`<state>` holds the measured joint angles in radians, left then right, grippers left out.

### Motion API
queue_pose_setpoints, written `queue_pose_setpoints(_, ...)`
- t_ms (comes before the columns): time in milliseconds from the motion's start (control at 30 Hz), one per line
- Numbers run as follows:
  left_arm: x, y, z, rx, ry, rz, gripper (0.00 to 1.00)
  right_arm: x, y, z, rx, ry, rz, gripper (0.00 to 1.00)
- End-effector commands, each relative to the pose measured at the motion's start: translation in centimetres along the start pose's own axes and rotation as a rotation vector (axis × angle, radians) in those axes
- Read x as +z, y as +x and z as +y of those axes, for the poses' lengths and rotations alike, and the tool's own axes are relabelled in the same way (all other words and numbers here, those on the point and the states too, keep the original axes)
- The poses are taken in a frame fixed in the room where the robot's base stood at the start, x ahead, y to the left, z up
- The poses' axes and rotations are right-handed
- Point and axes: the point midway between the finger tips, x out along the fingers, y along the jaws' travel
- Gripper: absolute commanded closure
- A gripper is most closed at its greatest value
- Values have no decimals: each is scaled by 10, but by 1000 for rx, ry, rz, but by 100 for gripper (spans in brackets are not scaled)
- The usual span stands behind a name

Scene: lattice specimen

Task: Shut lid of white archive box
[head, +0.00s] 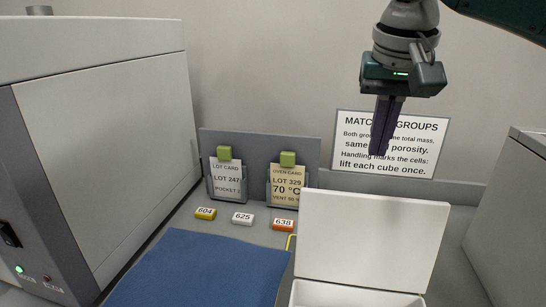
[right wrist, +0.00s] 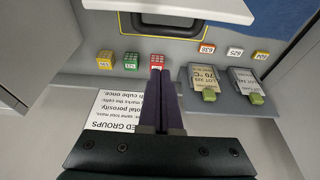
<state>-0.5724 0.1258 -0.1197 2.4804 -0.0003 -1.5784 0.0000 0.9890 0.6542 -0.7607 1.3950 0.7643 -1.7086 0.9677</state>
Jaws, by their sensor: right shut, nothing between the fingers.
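The white archive box (head: 340,298) stands at the lower right of the head view, mostly cut off by the frame's bottom edge. Its lid (head: 370,240) is open, standing up at the back with its inner face toward me. In the right wrist view a white edge that appears to be the lid (right wrist: 205,8) crosses the top. My right gripper (head: 380,153) is shut and empty, pointing down above and behind the lid, in front of the wall sign. Its closed fingers also show in the right wrist view (right wrist: 158,75). My left gripper is not in view.
Small coloured cubes, one being red (right wrist: 157,60), sit on the shelf behind the lid, near a dark yellow-edged area (right wrist: 165,27). Two card holders (head: 288,187), number tags (head: 243,218) and a blue mat (head: 200,270) lie left. Large cabinets flank both sides.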

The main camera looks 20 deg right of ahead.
Motion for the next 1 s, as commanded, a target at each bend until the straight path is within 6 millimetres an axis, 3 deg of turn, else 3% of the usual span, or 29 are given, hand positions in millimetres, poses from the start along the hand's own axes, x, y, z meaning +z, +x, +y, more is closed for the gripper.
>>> queue_pose_setpoints(167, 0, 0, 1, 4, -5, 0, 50, -2, 8, 2, 4, 11, -2, 100)
queue_pose_setpoints(733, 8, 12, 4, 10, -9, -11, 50, -1, 103, 1, 3, 9, 1, 100)
queue_pose_setpoints(1000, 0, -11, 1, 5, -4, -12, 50, 16, 80, 1, 2, 3, 2, 100)
